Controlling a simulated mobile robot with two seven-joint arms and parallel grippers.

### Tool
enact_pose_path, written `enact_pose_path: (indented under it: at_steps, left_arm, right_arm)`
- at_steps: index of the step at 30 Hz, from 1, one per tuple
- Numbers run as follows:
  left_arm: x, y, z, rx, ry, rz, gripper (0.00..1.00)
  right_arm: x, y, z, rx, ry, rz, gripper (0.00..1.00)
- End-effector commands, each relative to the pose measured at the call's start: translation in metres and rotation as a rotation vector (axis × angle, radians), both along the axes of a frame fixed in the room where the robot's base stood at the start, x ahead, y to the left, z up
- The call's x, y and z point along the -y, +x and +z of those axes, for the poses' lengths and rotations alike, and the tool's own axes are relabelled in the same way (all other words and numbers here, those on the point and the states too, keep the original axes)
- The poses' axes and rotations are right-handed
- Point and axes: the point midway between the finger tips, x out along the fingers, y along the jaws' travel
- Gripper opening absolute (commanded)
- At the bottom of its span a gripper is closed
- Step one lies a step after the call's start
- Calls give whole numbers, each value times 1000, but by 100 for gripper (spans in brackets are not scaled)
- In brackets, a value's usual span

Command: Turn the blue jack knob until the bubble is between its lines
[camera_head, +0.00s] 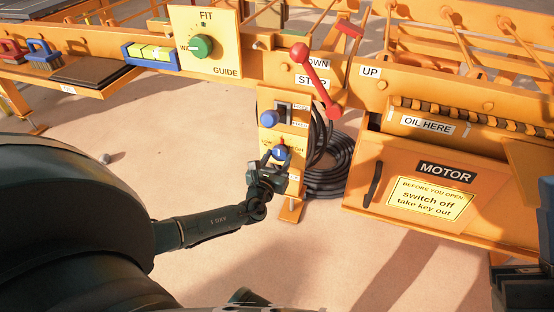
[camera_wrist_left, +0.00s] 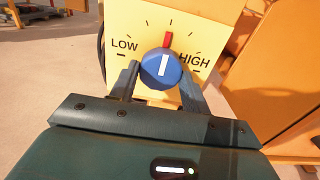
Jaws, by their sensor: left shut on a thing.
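The blue jack knob (camera_head: 279,152) sits on a yellow dial plate on the front post of the orange machine. In the left wrist view the knob (camera_wrist_left: 161,70) has a white line pointing about straight up, near a red mark (camera_wrist_left: 168,40) between LOW and HIGH. My left gripper (camera_head: 277,158) is shut on the knob, one finger on each side. The bubble level (camera_head: 151,54), a yellow-green vial in a blue frame, is on the machine at upper left. The bubble's exact place between the lines is too small to tell. My right gripper is not seen.
A black hose coil (camera_head: 329,172) lies behind the post. The motor cabinet (camera_head: 420,185) stands to the right. Open floor lies in front.

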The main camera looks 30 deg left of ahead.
Motion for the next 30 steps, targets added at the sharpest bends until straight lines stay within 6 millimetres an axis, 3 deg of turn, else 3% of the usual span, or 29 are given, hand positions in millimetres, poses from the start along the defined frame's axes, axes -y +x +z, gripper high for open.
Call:
enact_pose_path:
  at_steps: [14,30]
  left_arm:
    - [0,0,0,19,-81,0,24]
    - [1,0,0,119,-497,0,24]
  right_arm:
    - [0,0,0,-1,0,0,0]
    - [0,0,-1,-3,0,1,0]
